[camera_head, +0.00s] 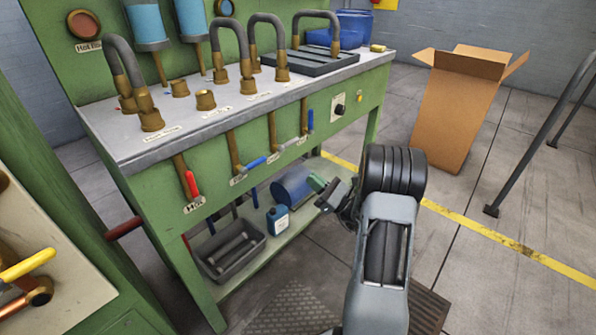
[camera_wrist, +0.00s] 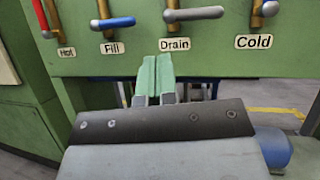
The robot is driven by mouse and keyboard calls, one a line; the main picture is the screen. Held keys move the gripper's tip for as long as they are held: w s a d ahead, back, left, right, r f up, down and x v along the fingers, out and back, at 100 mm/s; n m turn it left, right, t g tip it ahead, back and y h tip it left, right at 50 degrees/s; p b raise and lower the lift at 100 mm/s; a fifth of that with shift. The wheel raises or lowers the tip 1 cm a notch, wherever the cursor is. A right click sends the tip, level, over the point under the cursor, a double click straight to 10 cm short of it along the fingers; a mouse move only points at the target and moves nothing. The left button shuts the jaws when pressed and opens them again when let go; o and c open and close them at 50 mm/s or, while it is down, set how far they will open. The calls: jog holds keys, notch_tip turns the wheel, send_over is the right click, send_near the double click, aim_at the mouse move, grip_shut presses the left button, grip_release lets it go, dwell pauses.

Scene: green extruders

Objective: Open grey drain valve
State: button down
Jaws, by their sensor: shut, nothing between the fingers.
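The grey drain valve handle (camera_wrist: 195,13) sits on a brass pipe above the "Drain" label (camera_wrist: 174,44) and lies nearly level, pointing right in the wrist view. In the head view, the same grey handle (camera_head: 290,143) shows on the green bench front, between the blue fill handle and the blue cold handle. My gripper (camera_wrist: 158,60) is shut and empty, its green fingertips together below the "Drain" label in the wrist view. In the head view, my gripper (camera_head: 317,182) is in front of the bench, lower than the handle and apart from it.
The blue fill handle (camera_wrist: 113,22) is left of the drain valve; the red hot handle (camera_head: 190,184) is farther left. The blue cold handle (camera_head: 310,120) is to the right. A blue bottle (camera_head: 278,220) and grey bin (camera_head: 230,250) sit on the lower shelf. A cardboard box (camera_head: 455,115) stands at right.

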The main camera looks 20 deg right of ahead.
aim_at(289, 144)
jog(key=d+f+m+t+h, duration=0.2)
jog(key=d, duration=0.1)
jog(key=d+f+m+t+h+b, duration=0.1)
jog(key=h, duration=0.1)
jog(key=shift+d+f, duration=0.25)
jog(key=shift+a, duration=0.1)
jog(key=b+x, duration=0.2)
jog(key=x, duration=1.2)
jog(key=shift+s+r+b, duration=0.2)
jog(key=shift+b, duration=0.15)
